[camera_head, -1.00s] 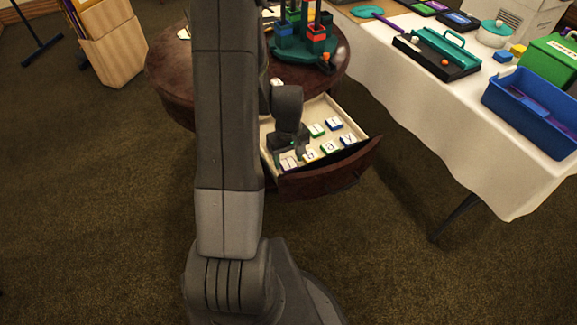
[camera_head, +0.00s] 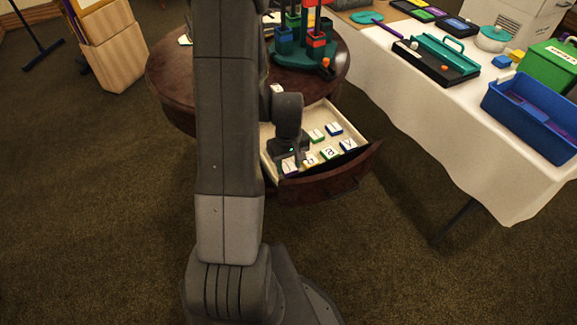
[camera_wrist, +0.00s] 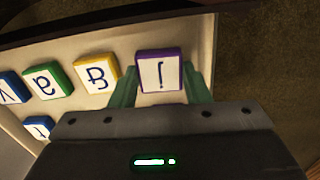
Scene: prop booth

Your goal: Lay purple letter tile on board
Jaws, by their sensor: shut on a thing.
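The purple-edged letter tile (camera_wrist: 160,72) has a white face with one dark letter and sits between the two green-tinted fingers of my gripper (camera_wrist: 161,88) in the wrist view. My gripper is shut on it, low inside the open drawer (camera_head: 330,185). I cannot tell whether the tile still touches the drawer floor. In the head view the purple tile (camera_head: 289,166) shows just below my gripper (camera_head: 290,155). A yellow-edged tile (camera_wrist: 97,73) lies close beside it, and green-edged (camera_wrist: 48,81) and blue-edged tiles (camera_wrist: 10,88) lie farther left. I cannot make out the board.
The drawer belongs to a dark round table (camera_head: 172,85) that carries a teal stand with coloured blocks (camera_head: 300,45). My arm hides part of its top. A white-clothed table (camera_head: 430,120) on the right holds a blue bin (camera_head: 530,120) and a teal tray (camera_head: 437,58). Carpet is clear in front.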

